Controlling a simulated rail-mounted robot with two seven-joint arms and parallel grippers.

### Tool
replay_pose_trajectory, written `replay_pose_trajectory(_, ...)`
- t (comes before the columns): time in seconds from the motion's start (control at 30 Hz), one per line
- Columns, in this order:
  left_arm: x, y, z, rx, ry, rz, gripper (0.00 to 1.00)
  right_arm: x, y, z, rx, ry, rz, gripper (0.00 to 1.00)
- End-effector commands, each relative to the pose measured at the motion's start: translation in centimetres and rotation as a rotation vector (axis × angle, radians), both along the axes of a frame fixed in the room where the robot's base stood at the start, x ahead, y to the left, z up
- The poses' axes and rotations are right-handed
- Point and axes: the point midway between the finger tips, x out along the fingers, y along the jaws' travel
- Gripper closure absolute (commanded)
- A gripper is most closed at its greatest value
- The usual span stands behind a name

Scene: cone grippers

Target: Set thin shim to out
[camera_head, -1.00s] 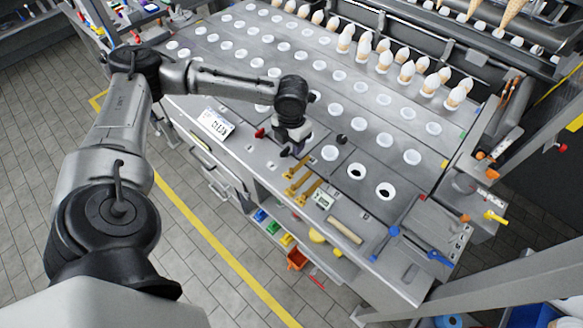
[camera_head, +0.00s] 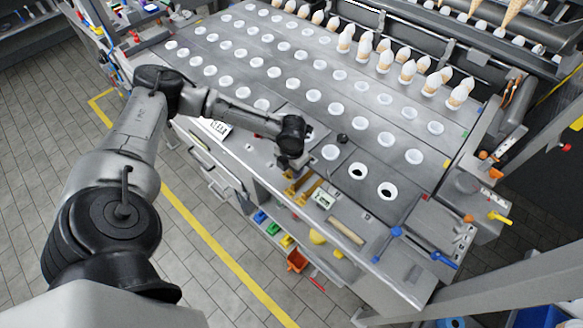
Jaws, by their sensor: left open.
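I cannot tell for sure which part is the thin shim. Slim brass-coloured pieces (camera_head: 309,192) lie side by side on the front strip of the machine's grey top, and they are the likeliest match. My left gripper (camera_head: 284,166) is open, pointing down just above and behind their far ends. Its wrist and fingers hide part of that area, and I cannot tell whether the fingers touch a piece. No held object shows in it. My right gripper is out of view.
A small display (camera_head: 324,198) and a tan bar (camera_head: 346,231) lie right of the brass pieces. A black knob (camera_head: 342,139) stands behind. Blue levers (camera_head: 391,237) are at the right front. Rows of white-ringed holes (camera_head: 331,152) fill the top.

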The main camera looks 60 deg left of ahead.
Motion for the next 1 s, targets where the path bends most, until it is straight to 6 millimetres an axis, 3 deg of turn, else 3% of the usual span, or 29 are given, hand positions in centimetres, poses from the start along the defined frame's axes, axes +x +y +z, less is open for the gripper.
replay_pose_trajectory(0.3, -0.01, 0.01, -0.12, 0.0, 0.0, 0.0, 0.58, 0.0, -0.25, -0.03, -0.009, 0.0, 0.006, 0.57)
replay_pose_trajectory(0.73, 0.0, 0.01, -0.09, 0.0, 0.0, 0.0, 1.0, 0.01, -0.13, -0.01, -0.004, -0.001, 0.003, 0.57)
replay_pose_trajectory(1.0, 0.0, 0.01, -0.08, 0.0, 0.0, 0.0, 1.0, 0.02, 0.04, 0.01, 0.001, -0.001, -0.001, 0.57)
